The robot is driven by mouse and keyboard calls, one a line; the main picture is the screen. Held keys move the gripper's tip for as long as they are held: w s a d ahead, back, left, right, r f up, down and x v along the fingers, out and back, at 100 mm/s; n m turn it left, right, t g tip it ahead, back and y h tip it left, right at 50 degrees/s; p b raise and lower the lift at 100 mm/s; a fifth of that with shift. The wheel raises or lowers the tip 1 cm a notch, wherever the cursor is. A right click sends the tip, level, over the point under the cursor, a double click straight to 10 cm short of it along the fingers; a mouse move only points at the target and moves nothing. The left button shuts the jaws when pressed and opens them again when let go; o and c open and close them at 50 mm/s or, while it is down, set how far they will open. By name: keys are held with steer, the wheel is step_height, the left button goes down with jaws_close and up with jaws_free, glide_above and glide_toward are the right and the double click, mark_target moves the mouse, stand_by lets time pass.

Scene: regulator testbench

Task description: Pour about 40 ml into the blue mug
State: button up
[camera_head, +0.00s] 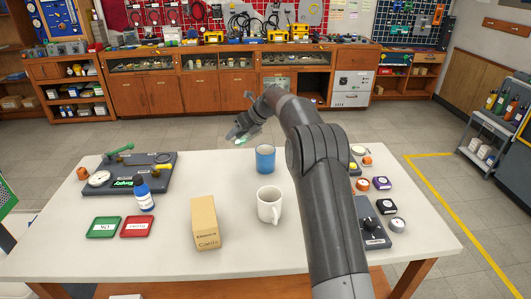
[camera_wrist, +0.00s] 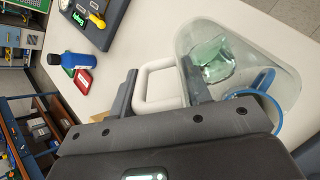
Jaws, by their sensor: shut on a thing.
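My gripper (camera_head: 242,127) is shut on the white handle (camera_wrist: 142,88) of a clear jug (camera_wrist: 285,52), as the wrist view shows. The jug is see-through, with pale green liquid (camera_wrist: 215,58) in it, and looks tilted. In the head view it shows only as a small greenish patch behind and left of the blue mug. The blue mug (camera_head: 265,160) stands upright on the white table. In the wrist view its blue rim (camera_wrist: 268,82) shows close by the jug, partly overlapped by it. I cannot tell whether liquid is flowing or how full the mug is.
A white mug (camera_head: 269,205) and a cardboard box (camera_head: 205,223) stand nearer on the table (camera_head: 165,255). A blue bottle (camera_head: 144,196), green and red tiles and a dark gauge board (camera_head: 160,179) are at left. Small parts and a dark device lie at right, beside my arm.

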steer(key=a+f+h, duration=0.1)
steer(key=f+h, duration=0.1)
steer(key=a+f+g+h, duration=0.1)
steer(key=f+h, duration=0.1)
steer(key=f, duration=0.1)
steer(key=a+f+g+h, duration=0.1)
steer(key=f+h, duration=0.1)
steer(key=f, duration=0.1)
steer(key=shift+w+b, duration=0.15)
steer(key=shift+b, duration=0.15)
steer(key=shift+d+f+g+h, duration=0.2)
steer(key=shift+f+g+h, duration=0.1)
steer(key=shift+f+h, duration=0.75)
stand_by(0.8)
